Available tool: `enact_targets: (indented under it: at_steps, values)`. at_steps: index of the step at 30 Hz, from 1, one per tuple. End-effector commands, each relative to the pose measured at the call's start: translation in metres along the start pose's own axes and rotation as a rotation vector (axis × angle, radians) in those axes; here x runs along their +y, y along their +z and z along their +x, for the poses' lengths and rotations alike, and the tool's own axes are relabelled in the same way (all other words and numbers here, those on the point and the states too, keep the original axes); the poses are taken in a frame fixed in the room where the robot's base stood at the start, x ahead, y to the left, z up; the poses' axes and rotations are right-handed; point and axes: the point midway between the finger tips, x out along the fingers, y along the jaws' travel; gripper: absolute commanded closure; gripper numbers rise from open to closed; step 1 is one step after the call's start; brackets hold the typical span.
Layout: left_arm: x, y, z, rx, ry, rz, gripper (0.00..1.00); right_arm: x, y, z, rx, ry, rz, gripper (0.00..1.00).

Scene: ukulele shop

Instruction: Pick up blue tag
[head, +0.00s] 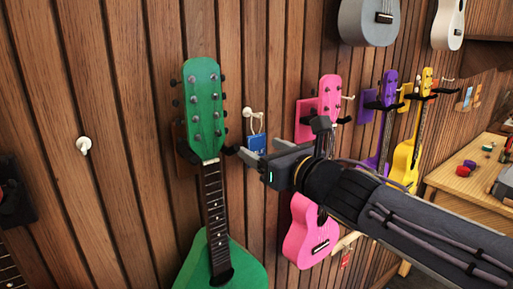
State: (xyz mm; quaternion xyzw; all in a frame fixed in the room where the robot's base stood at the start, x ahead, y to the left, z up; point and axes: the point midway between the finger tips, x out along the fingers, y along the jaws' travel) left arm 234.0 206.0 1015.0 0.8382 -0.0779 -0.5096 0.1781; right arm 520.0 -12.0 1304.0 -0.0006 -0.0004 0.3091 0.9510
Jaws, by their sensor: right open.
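The blue tag (255,142) hangs by a white string loop from a small white peg on the wooden wall, between the green and pink instruments. My right gripper (259,148) reaches in from the right with its jaws open, its fingers at the tag's lower part. One finger is left of the tag's lower edge and the other is to its right. I cannot tell whether the fingers touch the tag. The tag's bottom is partly hidden by the gripper. My left gripper is not in view.
A green ukulele (203,105) hangs close on the left. A pink ukulele (310,235) hangs behind my right arm, with purple (388,90) and yellow (403,160) ones beyond. A wooden table (470,187) stands at right. A bare white peg (84,144) is at left.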

Motion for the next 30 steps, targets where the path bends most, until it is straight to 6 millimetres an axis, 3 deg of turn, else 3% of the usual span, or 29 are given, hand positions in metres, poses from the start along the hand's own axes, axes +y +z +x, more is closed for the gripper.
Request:
enact_targets:
  at_steps: [4, 11, 22, 30]
  values:
    - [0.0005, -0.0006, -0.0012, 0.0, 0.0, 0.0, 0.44, 0.0, -0.0002, 0.0157, 0.0, 0.0, 0.0, 0.33]
    - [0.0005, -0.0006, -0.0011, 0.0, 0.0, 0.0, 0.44, -0.0005, 0.0002, 0.0172, -0.001, -0.001, 0.001, 0.33]
    - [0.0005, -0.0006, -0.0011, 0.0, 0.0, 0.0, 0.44, -0.0005, 0.0, 0.0169, -0.001, -0.001, 0.001, 0.79]
    - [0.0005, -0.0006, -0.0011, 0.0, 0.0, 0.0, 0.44, -0.0005, 0.0001, 0.0169, -0.001, -0.001, 0.001, 0.8]
